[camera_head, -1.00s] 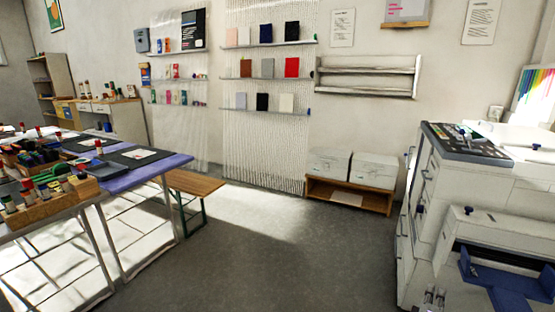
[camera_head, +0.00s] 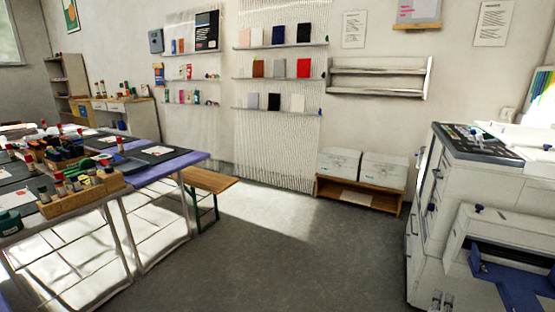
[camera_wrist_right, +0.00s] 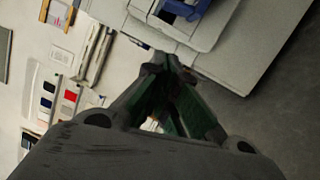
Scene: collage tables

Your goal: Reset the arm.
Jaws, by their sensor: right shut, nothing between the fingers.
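My right gripper (camera_head: 441,303) shows only by its tips at the bottom edge of the head view, in front of the white cabinet. In the right wrist view the gripper (camera_wrist_right: 168,64) has its fingers drawn together at the tips, with nothing between them. Its fingers have green inner sides. It touches nothing that I can see. My left gripper is in neither view.
A white cabinet (camera_head: 424,235) with a machine (camera_head: 505,240) beside it stands at the right. Long tables (camera_head: 180,166) with trays and bottles are at the left, with a wooden bench (camera_head: 213,182) behind. White boxes sit on a low shelf (camera_head: 360,193). The middle floor (camera_head: 270,265) is clear.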

